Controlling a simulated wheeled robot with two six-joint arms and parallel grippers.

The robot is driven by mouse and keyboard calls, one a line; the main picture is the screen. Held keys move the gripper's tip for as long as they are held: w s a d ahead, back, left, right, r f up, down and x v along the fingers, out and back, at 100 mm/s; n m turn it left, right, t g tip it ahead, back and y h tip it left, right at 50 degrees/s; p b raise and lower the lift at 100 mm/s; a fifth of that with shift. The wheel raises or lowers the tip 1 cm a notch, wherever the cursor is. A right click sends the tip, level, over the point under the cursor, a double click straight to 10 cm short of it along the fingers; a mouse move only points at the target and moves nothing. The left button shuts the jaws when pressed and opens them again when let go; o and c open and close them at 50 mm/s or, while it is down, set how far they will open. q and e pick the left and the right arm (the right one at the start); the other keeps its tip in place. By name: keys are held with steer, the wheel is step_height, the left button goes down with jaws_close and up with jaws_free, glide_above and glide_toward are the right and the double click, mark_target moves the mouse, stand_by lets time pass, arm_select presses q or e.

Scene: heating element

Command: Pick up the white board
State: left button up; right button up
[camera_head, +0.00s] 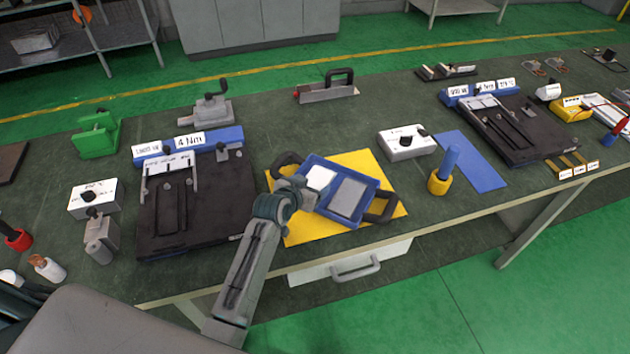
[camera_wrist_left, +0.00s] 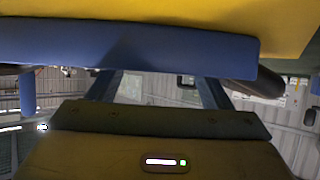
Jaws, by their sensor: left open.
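A blue tray (camera_head: 335,215) with dark handles at both ends lies on a yellow mat (camera_head: 370,163). A white board (camera_head: 320,178) is in its left part and a grey panel (camera_head: 349,197) in its right part. My left gripper (camera_head: 303,191) is at the tray's left side, close to the white board, and is open. In the left wrist view the blue tray wall (camera_wrist_left: 130,42) crosses the picture, and my left gripper's fingers (camera_wrist_left: 158,88) stand apart below it. The white board is not clearly visible there. My right gripper is not in view.
A black fixture (camera_head: 190,215) stands left of the mat. A white box with a dark knob (camera_head: 405,143) stands behind and to the right. A blue-handled tool in a yellow holder (camera_head: 441,180) is right of the mat, near a blue mat (camera_head: 472,163). The table's front edge is close.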

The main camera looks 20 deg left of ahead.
mark_target(316, 183)
arm_select(q)
steer(key=shift+x, duration=1.25)
steer(key=shift+r, duration=0.1)
steer(key=c, duration=0.7)
steer(key=shift+r, duration=0.1)
steer(key=shift+c, duration=0.2)
